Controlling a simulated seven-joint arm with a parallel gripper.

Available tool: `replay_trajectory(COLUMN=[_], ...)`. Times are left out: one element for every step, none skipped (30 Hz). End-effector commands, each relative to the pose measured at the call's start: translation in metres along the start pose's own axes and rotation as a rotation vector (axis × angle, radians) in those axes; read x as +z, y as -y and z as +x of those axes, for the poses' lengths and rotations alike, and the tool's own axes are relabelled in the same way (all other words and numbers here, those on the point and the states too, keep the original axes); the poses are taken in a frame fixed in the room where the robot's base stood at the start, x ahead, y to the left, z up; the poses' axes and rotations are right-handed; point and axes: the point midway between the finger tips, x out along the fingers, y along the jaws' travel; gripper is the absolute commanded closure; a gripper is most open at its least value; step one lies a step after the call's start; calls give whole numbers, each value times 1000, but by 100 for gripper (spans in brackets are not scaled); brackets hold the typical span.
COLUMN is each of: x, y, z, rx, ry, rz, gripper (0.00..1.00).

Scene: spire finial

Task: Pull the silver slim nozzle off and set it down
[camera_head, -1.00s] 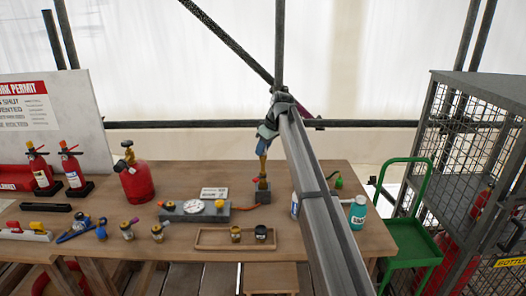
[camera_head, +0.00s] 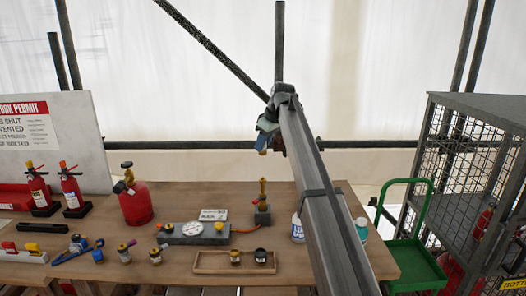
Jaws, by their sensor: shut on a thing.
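My gripper (camera_head: 263,148) is up in the air above the back of the bench, tilted, and shut on a small piece at its tip. I take this piece to be the slim nozzle, but it is too small and partly hidden for me to make out its shape or silver colour. Below it, apart from it, a brass upright fitting (camera_head: 262,188) with a red part stands on a small grey block (camera_head: 262,215). Nothing of my gripper touches the fitting.
A wooden tray (camera_head: 205,270) at the bench front holds two small dark-and-brass pieces. A grey gauge unit (camera_head: 193,238) stands behind it. Small fittings (camera_head: 124,253) and a red cylinder (camera_head: 136,203) are further left. A white bottle (camera_head: 297,228) stands beside my arm.

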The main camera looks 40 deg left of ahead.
Motion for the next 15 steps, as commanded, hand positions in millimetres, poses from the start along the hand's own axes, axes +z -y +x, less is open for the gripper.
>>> replay_trajectory(x=[-1, -1, -2, -2, -2, -3, -3, -4, -4, -4, -5, -5, -6, -6, -7], y=[0, 0, 0, 0, 0, 0, 0, 0, 0, 0, 0, 0, 0, 0, 0], z=[-2, -2, -4, -4, -5, -6, -7, -8, -9, -10, -11, -12, -13, -14, -16], rx=[0, 0, 0, 0, 0, 0, 0, 0, 0, 0, 0, 0, 0, 0, 0], ry=[0, 0, 0, 0, 0, 0, 0, 0, 0, 0, 0, 0, 0, 0, 0], rz=[0, 0, 0, 0, 0, 0, 0, 0, 0, 0, 0, 0, 0, 0, 0], gripper=[100, 100, 100, 100, 100, 100, 100, 100, 100, 100, 100, 100, 100, 100, 100])
